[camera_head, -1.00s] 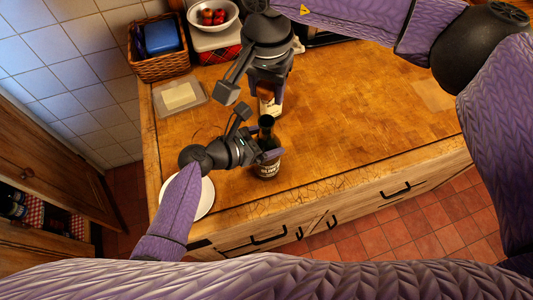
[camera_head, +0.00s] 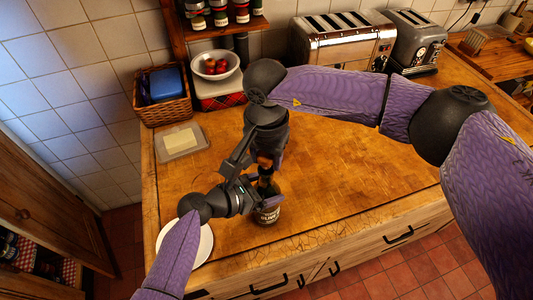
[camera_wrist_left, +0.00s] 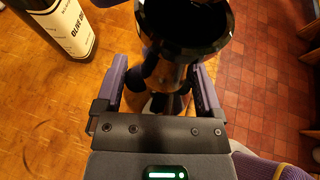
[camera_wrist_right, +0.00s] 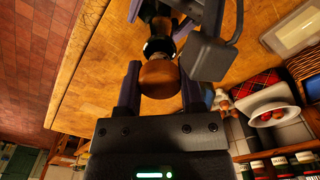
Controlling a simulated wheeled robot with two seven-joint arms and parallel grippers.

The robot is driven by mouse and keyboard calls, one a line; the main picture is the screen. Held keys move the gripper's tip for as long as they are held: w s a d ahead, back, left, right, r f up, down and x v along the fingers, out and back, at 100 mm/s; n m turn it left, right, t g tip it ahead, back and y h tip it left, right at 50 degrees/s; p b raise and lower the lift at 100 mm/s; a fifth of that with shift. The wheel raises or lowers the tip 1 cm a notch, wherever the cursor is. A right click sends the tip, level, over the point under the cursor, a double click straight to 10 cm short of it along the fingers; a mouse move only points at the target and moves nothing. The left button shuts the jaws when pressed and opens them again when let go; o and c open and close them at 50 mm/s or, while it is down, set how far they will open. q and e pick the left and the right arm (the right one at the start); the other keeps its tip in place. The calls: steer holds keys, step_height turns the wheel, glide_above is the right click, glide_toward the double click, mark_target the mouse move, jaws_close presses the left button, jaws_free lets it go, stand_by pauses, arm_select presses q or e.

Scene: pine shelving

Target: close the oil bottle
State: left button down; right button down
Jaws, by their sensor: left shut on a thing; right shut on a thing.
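The oil bottle (camera_head: 267,214) stands upright on the worktop, its label facing the front. My left gripper (camera_head: 259,188) is shut around its dark upper part. In the left wrist view a glossy dark form (camera_wrist_left: 190,35) shows beyond the fingers, and an olive oil label (camera_wrist_left: 72,25) shows at upper left; I cannot tell whether both are one bottle. My right gripper (camera_wrist_right: 158,88) is shut on a brown round stopper (camera_wrist_right: 160,78), with a dark rim just beyond it. In the head view the stopper (camera_head: 265,160) is above the bottle; whether it touches the mouth is hidden.
A white plate (camera_head: 198,243) lies by the left front edge. A butter dish (camera_head: 181,140), a wicker basket (camera_head: 162,108) and a bowl of red fruit (camera_head: 216,65) stand behind. Toasters (camera_head: 340,42) stand at the back. The worktop right of the bottle is clear.

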steer(key=shift+f, duration=0.75)
arm_select(q)
steer(key=shift+s, duration=0.1)
arm_select(e)
steer(key=shift+s+f, duration=0.1)
steer(key=shift+f, duration=0.1)
